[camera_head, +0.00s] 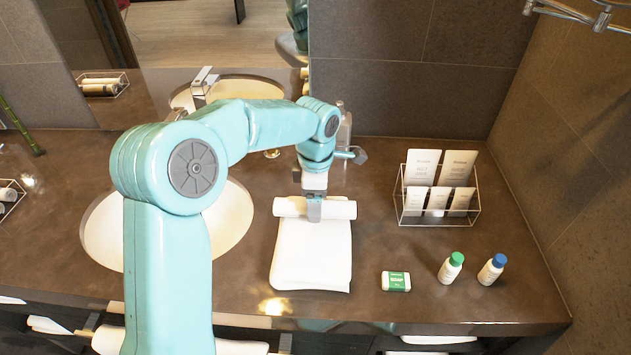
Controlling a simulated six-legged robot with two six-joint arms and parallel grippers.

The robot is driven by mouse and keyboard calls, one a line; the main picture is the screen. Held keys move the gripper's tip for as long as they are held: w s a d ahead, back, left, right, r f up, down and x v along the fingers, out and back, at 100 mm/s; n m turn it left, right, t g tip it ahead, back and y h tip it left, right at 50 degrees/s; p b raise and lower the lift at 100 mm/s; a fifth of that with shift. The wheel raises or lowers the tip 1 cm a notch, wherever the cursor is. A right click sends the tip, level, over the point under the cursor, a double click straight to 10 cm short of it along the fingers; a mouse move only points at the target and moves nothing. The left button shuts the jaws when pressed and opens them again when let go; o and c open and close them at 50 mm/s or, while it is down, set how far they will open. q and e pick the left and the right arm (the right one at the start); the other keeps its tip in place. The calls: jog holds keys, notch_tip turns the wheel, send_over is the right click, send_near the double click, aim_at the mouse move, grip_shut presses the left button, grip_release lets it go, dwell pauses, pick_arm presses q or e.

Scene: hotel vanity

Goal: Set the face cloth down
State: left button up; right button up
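A rolled white face cloth (340,209) lies crosswise at the far end of a folded white towel (312,262) on the counter. My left gripper (314,212) comes down from above with its fingers around the middle of the roll and looks shut on it. I cannot tell whether the roll rests on the towel or hangs just above it. The far finger is hidden behind the cloth. My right gripper is not in view.
A wire rack with cards and packets (440,190) stands at the right. A round sink (232,215) is left, partly behind my arm. A clear bottle (344,125) stands behind my wrist.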

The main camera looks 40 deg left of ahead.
pick_arm(q)
notch_tip(320, 180, up, 11)
dwell(0.3)
jog(key=shift+s, duration=0.1)
